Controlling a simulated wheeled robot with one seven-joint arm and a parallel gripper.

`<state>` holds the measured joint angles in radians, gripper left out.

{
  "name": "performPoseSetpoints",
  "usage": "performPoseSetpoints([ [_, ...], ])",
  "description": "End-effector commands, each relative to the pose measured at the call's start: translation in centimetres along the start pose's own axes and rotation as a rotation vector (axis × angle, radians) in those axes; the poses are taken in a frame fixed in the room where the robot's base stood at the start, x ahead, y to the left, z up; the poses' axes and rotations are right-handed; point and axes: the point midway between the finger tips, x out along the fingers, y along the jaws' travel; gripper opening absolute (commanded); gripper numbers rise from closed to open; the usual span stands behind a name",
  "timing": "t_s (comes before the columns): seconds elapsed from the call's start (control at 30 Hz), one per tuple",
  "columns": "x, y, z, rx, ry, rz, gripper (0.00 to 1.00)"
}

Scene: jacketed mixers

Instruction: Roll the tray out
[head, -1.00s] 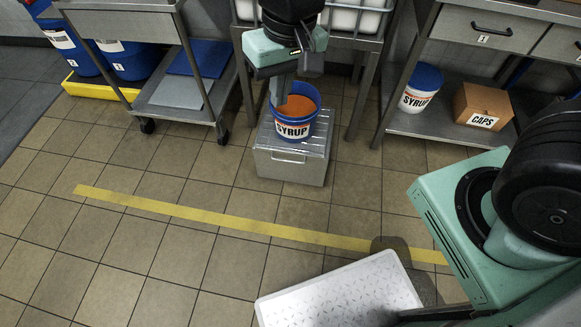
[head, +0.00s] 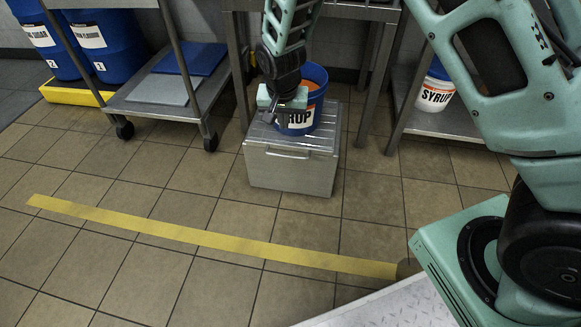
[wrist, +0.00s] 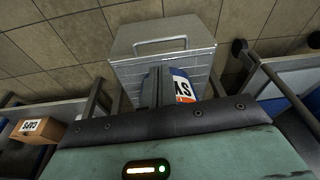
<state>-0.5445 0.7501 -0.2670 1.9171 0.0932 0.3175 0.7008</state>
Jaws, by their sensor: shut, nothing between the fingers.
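A grey metal tray unit (head: 290,172), box-shaped with a ridged top and a bar handle on its front, stands on the tiled floor at the table's front. A blue bucket labelled SYRUP (head: 318,92) with orange contents stands upright on its top. My gripper (head: 268,112) is shut and empty, over the left part of the top, in front of and left of the bucket. Whether it touches either cannot be told. In the wrist view the tray unit (wrist: 165,37) and its handle show beyond my fingers (wrist: 160,88), which partly hide the bucket (wrist: 182,82).
A metal cart (head: 140,102) with blue and grey boards stands left, near blue drums (head: 105,45). A shelf (head: 440,122) at the right holds a white SYRUP tub (head: 437,92). A yellow floor line (head: 200,238) crosses the clear floor in front.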

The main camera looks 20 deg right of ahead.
Motion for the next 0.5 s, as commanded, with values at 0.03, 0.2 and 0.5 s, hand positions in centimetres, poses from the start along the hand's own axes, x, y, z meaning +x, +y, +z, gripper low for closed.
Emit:
performPoseSetpoints([
  [0.03,3.7,0.2,-0.1,0.017,0.017,0.011,0.00],
  [0.2,8.2,0.8,-1.4,0.066,0.061,0.032,0.00],
  [0.5,10.8,1.1,-2.1,0.087,0.080,0.040,0.00],
])
